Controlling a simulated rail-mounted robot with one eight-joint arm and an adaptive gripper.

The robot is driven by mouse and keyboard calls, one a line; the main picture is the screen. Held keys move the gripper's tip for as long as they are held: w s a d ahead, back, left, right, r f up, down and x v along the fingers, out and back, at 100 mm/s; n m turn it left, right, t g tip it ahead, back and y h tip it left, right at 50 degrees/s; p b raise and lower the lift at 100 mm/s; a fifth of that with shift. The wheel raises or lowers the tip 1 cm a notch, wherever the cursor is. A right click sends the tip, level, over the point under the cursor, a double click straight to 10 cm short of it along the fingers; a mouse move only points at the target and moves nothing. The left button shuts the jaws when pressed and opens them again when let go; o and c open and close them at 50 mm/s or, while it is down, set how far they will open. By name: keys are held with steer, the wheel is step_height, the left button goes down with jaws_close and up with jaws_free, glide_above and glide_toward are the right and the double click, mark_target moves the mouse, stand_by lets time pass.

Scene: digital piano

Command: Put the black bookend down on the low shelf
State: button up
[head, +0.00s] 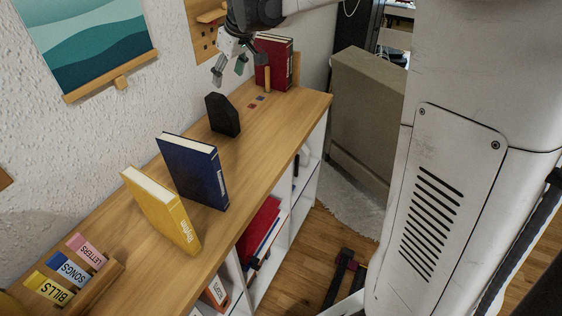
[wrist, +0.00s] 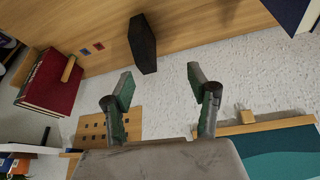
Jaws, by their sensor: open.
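The black bookend (head: 223,115) stands upright on the wooden top of the low shelf (head: 284,118), near the wall, with nothing holding it. It also shows in the wrist view (wrist: 142,44), just beyond the fingertips and a little left of the middle between them. My gripper (head: 229,72) is above the bookend, toward the far end of the shelf. In the wrist view my gripper (wrist: 160,78) has its two fingers spread, with nothing between them. The gripper looks apart from the bookend.
A red book (head: 273,62) stands at the far end beside a wooden peg (head: 267,80). A blue book (head: 192,170) and a yellow book (head: 160,208) stand nearer. A labelled card holder (head: 107,272) sits at the near end. Bare wood lies around the bookend.

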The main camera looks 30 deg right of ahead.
steer(key=s+a+r+m+t+h, duration=0.1)
steer(key=s+r+m, duration=0.15)
steer(key=s, duration=1.65)
steer(key=s+f+m, duration=0.1)
steer(key=s+f, duration=0.2)
steer(key=s, duration=0.4)
steer(key=s+f+m+t, duration=0.1)
steer(key=s+f, duration=0.2)
steer(key=s, duration=0.4)
steer(key=shift+s+f+t+h, duration=0.3)
steer(key=shift+s+h, duration=0.1)
steer(key=shift+m, duration=0.25)
